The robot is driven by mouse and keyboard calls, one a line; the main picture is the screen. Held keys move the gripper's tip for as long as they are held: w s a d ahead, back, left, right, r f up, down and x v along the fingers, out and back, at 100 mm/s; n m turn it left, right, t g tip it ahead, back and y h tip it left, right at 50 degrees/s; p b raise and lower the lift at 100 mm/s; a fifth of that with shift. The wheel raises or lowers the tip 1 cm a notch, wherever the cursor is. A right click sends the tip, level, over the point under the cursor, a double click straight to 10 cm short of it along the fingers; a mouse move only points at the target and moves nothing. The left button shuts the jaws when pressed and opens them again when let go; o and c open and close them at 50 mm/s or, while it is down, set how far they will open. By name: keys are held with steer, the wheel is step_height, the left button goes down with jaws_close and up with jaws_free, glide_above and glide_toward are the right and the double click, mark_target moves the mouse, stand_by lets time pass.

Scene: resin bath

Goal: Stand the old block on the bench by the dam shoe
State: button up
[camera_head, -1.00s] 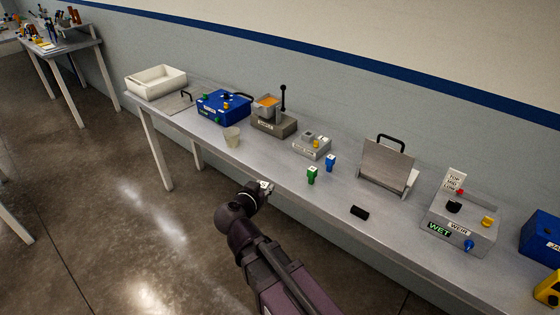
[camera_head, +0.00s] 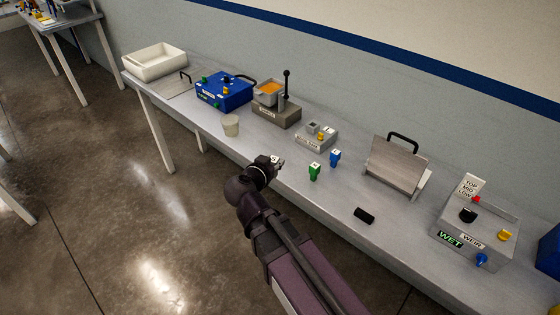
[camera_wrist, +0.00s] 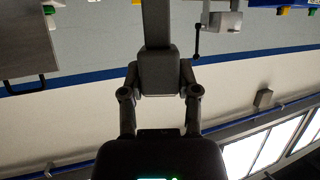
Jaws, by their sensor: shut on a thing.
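My gripper (camera_head: 270,163) is shut on a grey block with a pale marked top (camera_head: 278,160). In the wrist view the block (camera_wrist: 158,72) sits between the two fingers, its narrower stem pointing away from the gripper. The gripper overlaps the bench's front edge in the head view; its height above the bench (camera_head: 335,200) is unclear. A small grey fixture (camera_head: 303,139) with a yellow knob stands behind and right of the gripper. I cannot read its label or tell whether it is the dam shoe.
A black bar (camera_head: 364,216), a tilted plate with a handle (camera_head: 396,163) and the WEIR box (camera_head: 490,227) are farther right.

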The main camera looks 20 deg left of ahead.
steer(key=shift+w+d+f+h+b, duration=0.15)
steer(key=shift+f+h+b, duration=0.15)
steer(key=shift+f+b, duration=0.2)
steer(key=f+m+h+b, duration=0.1)
steer(key=d+f+m+h+b, duration=0.1)
steer(key=d+f+m+g+h+b, duration=0.1)
steer(key=shift+w+d+f+m+h+b, duration=0.25)
steer(key=shift+w+f+m+h+b, duration=0.05)
steer(key=shift+w+f+b, duration=0.1)
steer(key=shift+w+a, duration=0.1)
steer(key=w+a+f+b, duration=0.1)
steer(key=w+a, duration=0.4)
steer(key=w, duration=0.8)
steer(key=shift+w+a+f, duration=0.15)
steer(key=shift+w+a, duration=0.05)
